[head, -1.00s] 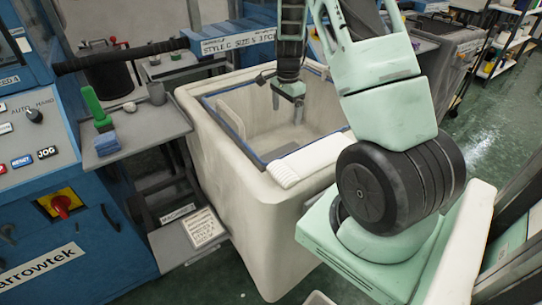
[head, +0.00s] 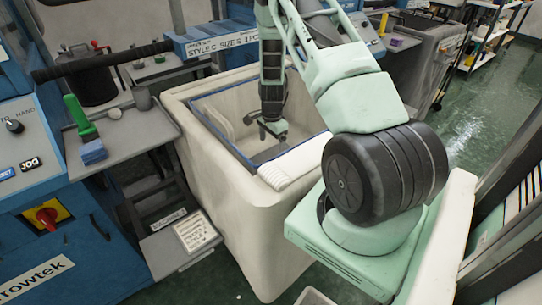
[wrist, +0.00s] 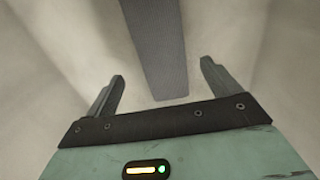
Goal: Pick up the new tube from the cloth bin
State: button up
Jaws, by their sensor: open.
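The cloth bin (head: 215,185) is a large cream tub with a blue-edged opening. My gripper (head: 272,133) is open and points down inside its mouth. In the wrist view, a long grey, finely ribbed strip (wrist: 155,45), which looks like the knitted tube, runs down from the top edge. Its lower end lies between the open fingers (wrist: 162,70), apart from both. The fingers are not closed on it. A white ribbed cloth (head: 290,168) lies over the near right rim of the bin.
Blue machines stand to the left and behind. A grey side shelf (head: 120,135) left of the bin holds a green-handled brush (head: 78,115) and a blue block (head: 94,152). A lower step (head: 185,240) carries a printed card. Green floor is open at the right.

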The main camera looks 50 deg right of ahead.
aim_at(271, 154)
jog(key=shift+w+f+p, duration=0.2)
jog(key=shift+f+p, duration=0.3)
jog(key=shift+f, duration=1.85)
jog(key=c, duration=1.1)
jog(key=shift+o, duration=0.2)
